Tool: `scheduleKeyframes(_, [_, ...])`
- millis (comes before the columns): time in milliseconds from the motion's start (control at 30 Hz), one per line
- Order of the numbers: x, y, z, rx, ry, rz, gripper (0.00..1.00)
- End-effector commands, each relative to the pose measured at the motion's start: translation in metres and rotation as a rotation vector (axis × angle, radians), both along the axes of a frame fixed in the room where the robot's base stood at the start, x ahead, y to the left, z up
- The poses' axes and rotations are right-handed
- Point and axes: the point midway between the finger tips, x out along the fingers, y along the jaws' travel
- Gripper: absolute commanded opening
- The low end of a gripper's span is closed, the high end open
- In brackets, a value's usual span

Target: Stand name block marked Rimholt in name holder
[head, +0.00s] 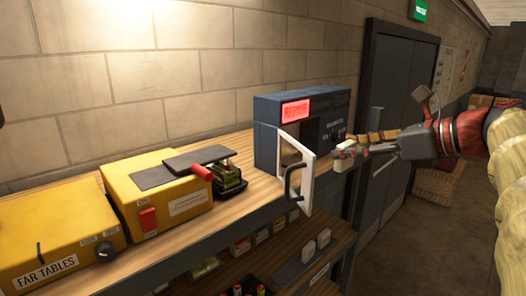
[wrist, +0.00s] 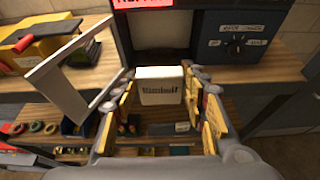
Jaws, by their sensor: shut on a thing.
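My gripper (head: 350,147) is shut on a white block (wrist: 160,86). The dark lettering on its face looks like Rimholt in the wrist view, where the fingers (wrist: 161,100) flank it. In the head view the block (head: 342,158) shows pale between the fingertips. It is held in the air in front of the blue cabinet's opening. In the wrist view that area is small and partly hidden by the gripper.
The blue cabinet (head: 268,128) has a red lit sign and its white-framed door (head: 297,172) hangs open, left of my gripper. Small boxes (head: 240,246) line the lower shelf.

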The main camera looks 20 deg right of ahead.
Motion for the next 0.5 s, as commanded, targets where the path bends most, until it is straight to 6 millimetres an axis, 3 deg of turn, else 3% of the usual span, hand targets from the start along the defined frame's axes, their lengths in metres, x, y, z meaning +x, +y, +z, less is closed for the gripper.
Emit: scheduleKeyframes(500, [0.109,0.042,0.002,0.000,0.000,0.007,0.18])
